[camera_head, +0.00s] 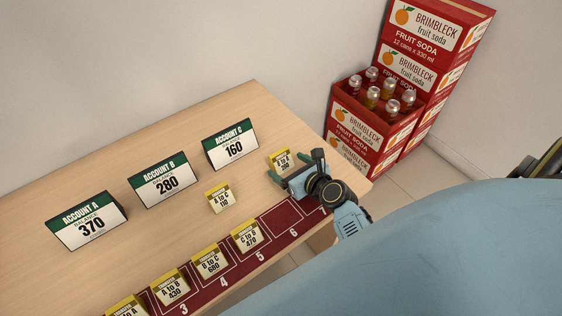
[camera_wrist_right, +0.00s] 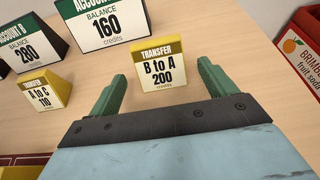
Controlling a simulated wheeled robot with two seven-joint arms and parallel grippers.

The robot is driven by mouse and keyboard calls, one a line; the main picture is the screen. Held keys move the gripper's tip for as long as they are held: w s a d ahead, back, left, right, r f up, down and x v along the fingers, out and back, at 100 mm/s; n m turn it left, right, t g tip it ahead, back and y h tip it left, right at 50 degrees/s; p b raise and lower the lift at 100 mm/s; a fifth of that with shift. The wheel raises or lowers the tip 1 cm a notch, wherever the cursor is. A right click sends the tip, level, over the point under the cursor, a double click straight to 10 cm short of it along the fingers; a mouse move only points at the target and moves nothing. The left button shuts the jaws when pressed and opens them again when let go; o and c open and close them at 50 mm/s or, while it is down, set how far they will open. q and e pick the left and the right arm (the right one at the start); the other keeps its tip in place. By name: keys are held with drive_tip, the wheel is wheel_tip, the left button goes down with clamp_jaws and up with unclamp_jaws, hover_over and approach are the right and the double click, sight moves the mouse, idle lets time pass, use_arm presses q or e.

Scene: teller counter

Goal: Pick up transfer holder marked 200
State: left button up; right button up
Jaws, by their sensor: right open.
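The yellow transfer holder marked 200 (camera_wrist_right: 158,66), reading "B to A", stands upright on the counter. In the head view the same holder (camera_head: 281,160) is at the right end, right of the Account C sign. My right gripper (camera_head: 274,176) is just in front of it. In the right wrist view its two green fingers (camera_wrist_right: 160,90) are spread apart, with the holder ahead of them and roughly centred between them. The fingers are open and empty. My left gripper is in neither view.
Account signs A (camera_head: 88,222), B (camera_head: 164,182) and C (camera_head: 230,145) stand in a row. The A to C 110 holder (camera_head: 221,199) stands left of my gripper. A dark red numbered strip (camera_head: 287,216) along the front edge bears several holders. Red soda crates (camera_head: 372,125) stand beyond the right end.

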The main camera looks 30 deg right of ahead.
sight(283, 160)
drive_tip(key=x, duration=0.1)
drive_tip(key=b+x, duration=0.1)
drive_tip(key=x, duration=0.3)
drive_tip(key=shift+w+r, duration=0.25)
drive_tip(key=shift+w, duration=0.05)
drive_tip(key=c, duration=1.1)
